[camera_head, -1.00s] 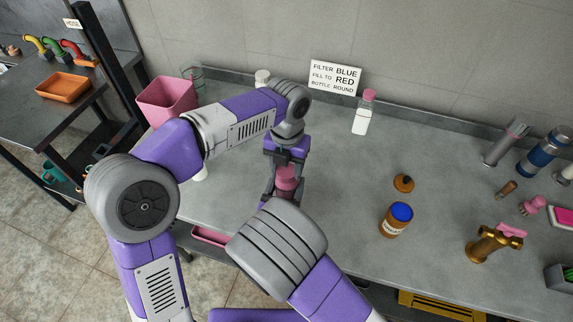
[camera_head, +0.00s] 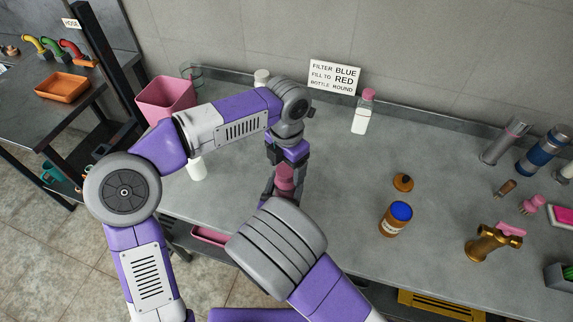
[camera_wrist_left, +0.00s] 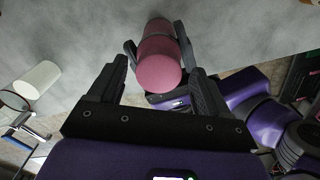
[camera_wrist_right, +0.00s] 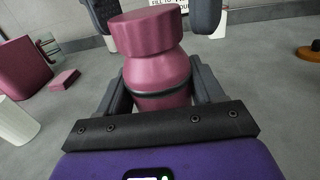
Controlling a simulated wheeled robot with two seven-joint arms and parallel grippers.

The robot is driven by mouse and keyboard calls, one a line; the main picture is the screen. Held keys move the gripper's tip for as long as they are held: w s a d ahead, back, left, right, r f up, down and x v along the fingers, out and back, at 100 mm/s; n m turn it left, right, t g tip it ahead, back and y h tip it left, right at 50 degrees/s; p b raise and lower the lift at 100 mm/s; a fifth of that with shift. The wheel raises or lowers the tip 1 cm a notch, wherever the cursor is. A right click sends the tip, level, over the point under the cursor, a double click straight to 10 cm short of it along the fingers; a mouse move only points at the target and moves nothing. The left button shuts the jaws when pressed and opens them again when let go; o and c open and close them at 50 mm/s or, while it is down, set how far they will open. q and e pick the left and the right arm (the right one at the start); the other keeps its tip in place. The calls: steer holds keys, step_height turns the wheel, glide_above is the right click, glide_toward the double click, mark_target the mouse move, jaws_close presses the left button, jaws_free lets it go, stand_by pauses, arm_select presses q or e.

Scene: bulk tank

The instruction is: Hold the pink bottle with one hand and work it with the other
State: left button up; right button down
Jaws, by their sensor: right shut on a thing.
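The pink bottle (camera_head: 284,185) stands out in front of me, partly hidden behind my right forearm in the head view. My right gripper (camera_wrist_right: 158,88) is shut on its body, below the wide ribbed pink cap (camera_wrist_right: 145,32). A dark band rings the body. My left gripper (camera_head: 285,167) comes down over the bottle from above. In the left wrist view the cap (camera_wrist_left: 158,72) lies between its spread fingers, with gaps at both sides. In the right wrist view the left fingertips flank the cap without touching it.
A pink bin (camera_head: 166,100) and a white cylinder (camera_head: 197,170) are at the left of the grey counter. A pink-capped bottle (camera_head: 362,115) stands by the sign (camera_head: 334,77). A blue-lidded amber jar (camera_head: 396,222), an orange-brown lid (camera_head: 403,183) and a brass tap (camera_head: 488,243) are at the right.

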arm_select(q)
steer(key=shift+r, duration=0.1)
steer(key=shift+r, duration=2.2)
steer(key=shift+c, duration=0.4)
